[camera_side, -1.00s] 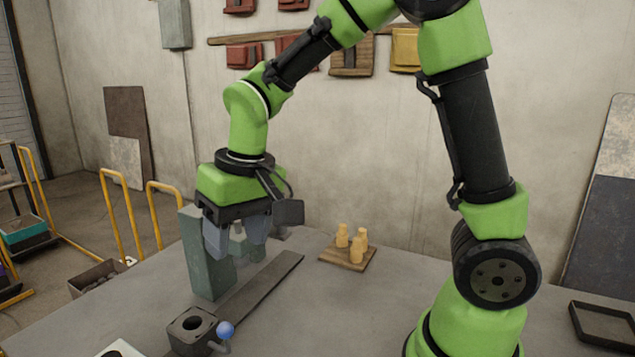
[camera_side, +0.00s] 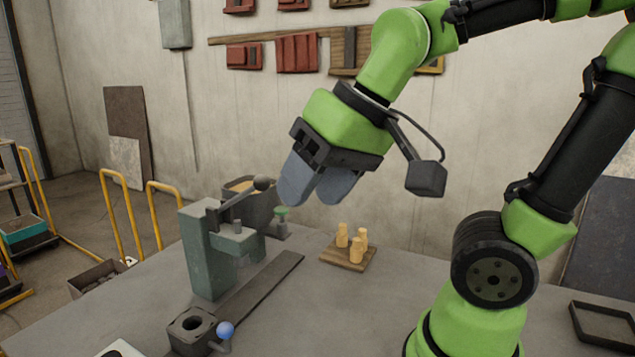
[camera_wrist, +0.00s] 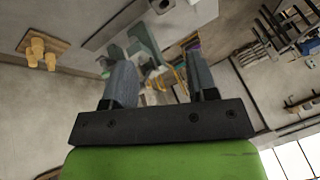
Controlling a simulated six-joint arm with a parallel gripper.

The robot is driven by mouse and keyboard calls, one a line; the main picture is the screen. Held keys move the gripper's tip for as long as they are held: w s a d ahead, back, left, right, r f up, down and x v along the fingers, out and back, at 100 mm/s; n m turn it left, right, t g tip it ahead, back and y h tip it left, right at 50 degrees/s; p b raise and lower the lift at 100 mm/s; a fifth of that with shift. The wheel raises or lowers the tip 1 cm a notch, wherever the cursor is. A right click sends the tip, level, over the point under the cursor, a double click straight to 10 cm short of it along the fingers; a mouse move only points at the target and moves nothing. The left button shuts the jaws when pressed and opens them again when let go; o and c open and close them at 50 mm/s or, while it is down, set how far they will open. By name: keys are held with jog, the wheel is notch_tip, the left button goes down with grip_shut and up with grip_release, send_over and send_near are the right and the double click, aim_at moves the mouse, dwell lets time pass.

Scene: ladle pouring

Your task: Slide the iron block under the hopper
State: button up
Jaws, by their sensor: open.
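The iron block (camera_side: 188,328) is dark, with a round hole in its top and a blue ball knob (camera_side: 226,330) on its right side. It sits at the near end of a flat dark rail (camera_side: 262,284). A round grey vessel with tan contents, apparently the hopper (camera_side: 262,212), stands beyond the rail, partly hidden by a grey-green column (camera_side: 205,262). A lever with a dark ball (camera_side: 263,183) crosses the column's top. My gripper (camera_side: 312,198) is open and empty, tilted in the air right of the vessel. The wrist view shows its fingers apart (camera_wrist: 160,82).
A wooden board (camera_side: 343,259) with several yellow pegs stands right of the rail. A dark tray (camera_side: 603,325) lies at the right edge. The table between board and block is clear.

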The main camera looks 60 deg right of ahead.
jog(key=shift+s, duration=0.25)
